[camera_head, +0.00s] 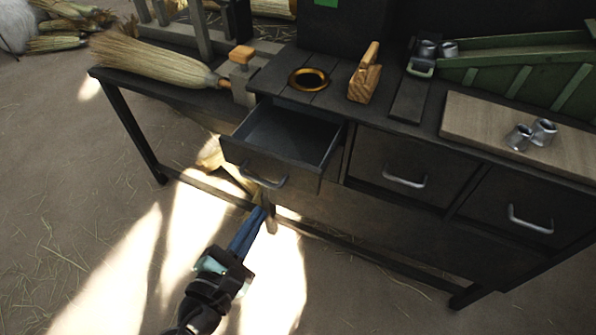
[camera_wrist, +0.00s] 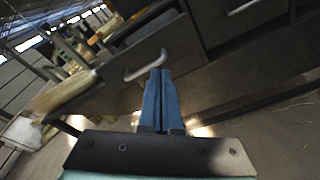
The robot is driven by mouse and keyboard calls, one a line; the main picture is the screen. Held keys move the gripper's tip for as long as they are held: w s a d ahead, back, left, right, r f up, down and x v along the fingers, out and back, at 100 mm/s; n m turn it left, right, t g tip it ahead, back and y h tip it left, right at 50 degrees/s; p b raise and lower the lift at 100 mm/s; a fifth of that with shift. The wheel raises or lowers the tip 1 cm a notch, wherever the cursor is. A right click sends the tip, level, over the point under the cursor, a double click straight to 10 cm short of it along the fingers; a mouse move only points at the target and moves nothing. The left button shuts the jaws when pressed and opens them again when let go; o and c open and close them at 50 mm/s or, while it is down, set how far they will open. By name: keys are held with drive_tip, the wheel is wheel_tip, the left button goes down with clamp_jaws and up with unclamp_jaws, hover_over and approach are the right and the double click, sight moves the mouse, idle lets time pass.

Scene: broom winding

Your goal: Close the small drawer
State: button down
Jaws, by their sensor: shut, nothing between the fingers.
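The small drawer (camera_head: 270,165) is the left one of the dark workbench and stands pulled out. It looks empty inside, and a metal bar handle (camera_head: 263,178) is on its front. In the wrist view the drawer front (camera_wrist: 150,62) and its handle (camera_wrist: 147,65) lie just beyond my fingertips. My gripper (camera_head: 265,212) has blue fingers, held together with nothing between them. It is in front of and below the drawer front in the head view. The fingertips also show in the wrist view (camera_wrist: 160,72), close to the handle; I cannot tell whether they touch.
Two shut drawers (camera_head: 412,170) (camera_head: 530,205) are to the right. On the bench top are a broom head (camera_head: 150,62), a brass ring (camera_head: 308,79), a wooden block (camera_head: 365,80), metal cups (camera_head: 532,133) and a green rack (camera_head: 520,72). The floor in front is clear except for straw.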

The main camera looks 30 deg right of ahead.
sight(310, 184)
drive_tip(key=s+f+n+h+p, duration=0.2)
drive_tip(key=s+n, duration=0.4)
drive_tip(key=b+x, duration=0.2)
drive_tip(key=x, duration=1.1)
drive_tip(key=shift+w+d, duration=0.1)
drive_tip(key=shift+d, duration=0.1)
